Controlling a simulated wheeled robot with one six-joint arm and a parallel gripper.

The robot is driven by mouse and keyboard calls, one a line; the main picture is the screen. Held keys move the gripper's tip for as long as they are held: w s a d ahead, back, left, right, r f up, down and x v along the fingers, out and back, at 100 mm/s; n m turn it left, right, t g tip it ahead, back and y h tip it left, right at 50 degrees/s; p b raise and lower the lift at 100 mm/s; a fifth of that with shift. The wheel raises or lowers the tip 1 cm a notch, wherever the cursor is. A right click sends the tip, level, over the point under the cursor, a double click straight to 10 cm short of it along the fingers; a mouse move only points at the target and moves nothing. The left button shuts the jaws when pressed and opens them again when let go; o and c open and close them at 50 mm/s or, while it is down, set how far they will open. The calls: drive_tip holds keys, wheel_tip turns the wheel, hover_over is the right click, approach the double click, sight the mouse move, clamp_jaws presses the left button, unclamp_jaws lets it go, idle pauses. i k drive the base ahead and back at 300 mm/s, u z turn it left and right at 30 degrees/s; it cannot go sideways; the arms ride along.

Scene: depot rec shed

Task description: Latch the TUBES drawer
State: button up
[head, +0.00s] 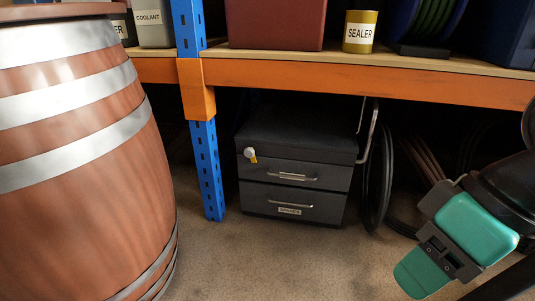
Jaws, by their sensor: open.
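A dark grey cabinet (300,127) with two drawers stands on the floor under the shelf. The upper drawer (260,170) has a silver bar handle (292,177) and no label I can read. The lower drawer (258,200) has a similar handle (290,204) and a small pale label (290,211), too small to read surely. I cannot tell which is TUBES or whether either stands slightly out. A pale round knob (249,152) with a yellow part sits at the cabinet's upper left front. My gripper (446,254), teal and black, is at the lower right, open, well apart from the cabinet.
A large wooden barrel (90,170) with pale bands fills the left. A blue post (207,170) stands left of the cabinet; an orange beam (360,80) runs above it. Dark wheel-like rings (378,185) stand on its right. Floor (280,260) in front is clear.

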sight(249, 152)
drive_tip(key=z, duration=0.15)
drive_tip(key=i, duration=1.35)
drive_tip(key=u, duration=1.1)
